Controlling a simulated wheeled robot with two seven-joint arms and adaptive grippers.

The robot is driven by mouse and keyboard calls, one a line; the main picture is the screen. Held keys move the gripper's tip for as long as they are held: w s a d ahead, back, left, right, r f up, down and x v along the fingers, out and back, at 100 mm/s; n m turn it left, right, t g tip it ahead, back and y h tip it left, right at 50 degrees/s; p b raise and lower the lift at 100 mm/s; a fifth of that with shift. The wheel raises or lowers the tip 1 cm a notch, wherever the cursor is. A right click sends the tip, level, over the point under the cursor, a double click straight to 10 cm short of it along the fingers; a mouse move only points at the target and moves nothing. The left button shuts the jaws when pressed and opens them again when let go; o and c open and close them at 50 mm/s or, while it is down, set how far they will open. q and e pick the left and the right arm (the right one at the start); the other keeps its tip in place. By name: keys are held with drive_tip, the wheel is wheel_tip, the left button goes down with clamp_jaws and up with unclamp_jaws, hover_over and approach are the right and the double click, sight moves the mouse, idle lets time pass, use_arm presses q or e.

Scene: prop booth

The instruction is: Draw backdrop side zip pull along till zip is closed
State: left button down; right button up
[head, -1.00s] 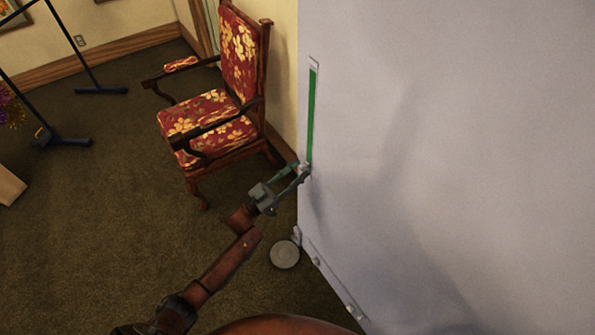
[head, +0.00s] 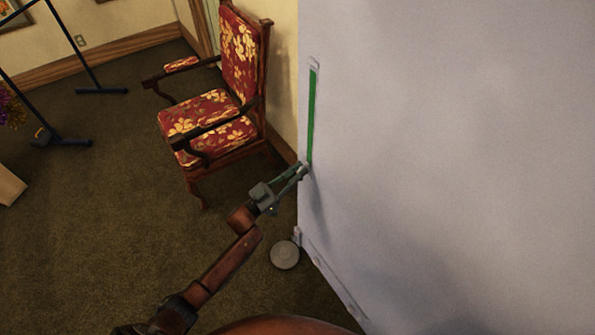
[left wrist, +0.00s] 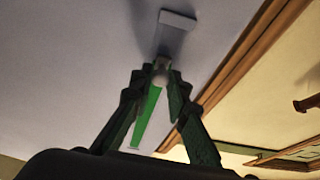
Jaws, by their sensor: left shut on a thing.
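The tall pale backdrop (head: 450,150) fills the right side of the head view. A narrow green strip (head: 312,115) runs down its left edge inside a pale zip track, from near a small pale upper end (head: 314,62) to my left gripper (head: 304,171). My left gripper is shut on the zip pull, which its fingertips mostly hide in the head view. In the left wrist view, a small pale rounded piece, the zip pull (left wrist: 161,64), shows between the fingertips. The green strip (left wrist: 148,118) shows between the fingers there, and a pale end block (left wrist: 176,22) lies beyond them. My right gripper is not in view.
A red floral armchair (head: 208,115) stands left of the backdrop against the wall. A round grey disc (head: 285,255) lies on the carpet by the backdrop's lower left edge. Dark stand legs (head: 65,142) are at far left. Carpet between is open.

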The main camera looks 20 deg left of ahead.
use_arm(q)
wheel_tip(320, 180, up, 17)
drive_tip(key=p, duration=1.2)
drive_tip(key=shift+r+p, duration=0.2)
drive_tip(key=shift+p, duration=0.2)
wheel_tip(320, 180, up, 19)
drive_tip(key=p, duration=1.3)
drive_tip(key=shift+f, duration=0.1)
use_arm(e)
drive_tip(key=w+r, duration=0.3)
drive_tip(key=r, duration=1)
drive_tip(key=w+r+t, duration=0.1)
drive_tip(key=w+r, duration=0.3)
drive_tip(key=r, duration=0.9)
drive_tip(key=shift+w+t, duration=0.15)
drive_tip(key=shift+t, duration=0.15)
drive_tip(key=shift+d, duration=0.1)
use_arm(q)
drive_tip(key=c, duration=1.9)
unclamp_jaws()
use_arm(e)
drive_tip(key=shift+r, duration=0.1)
use_arm(q)
drive_tip(key=shift+f, duration=0.1)
drive_tip(key=v, duration=1.2)
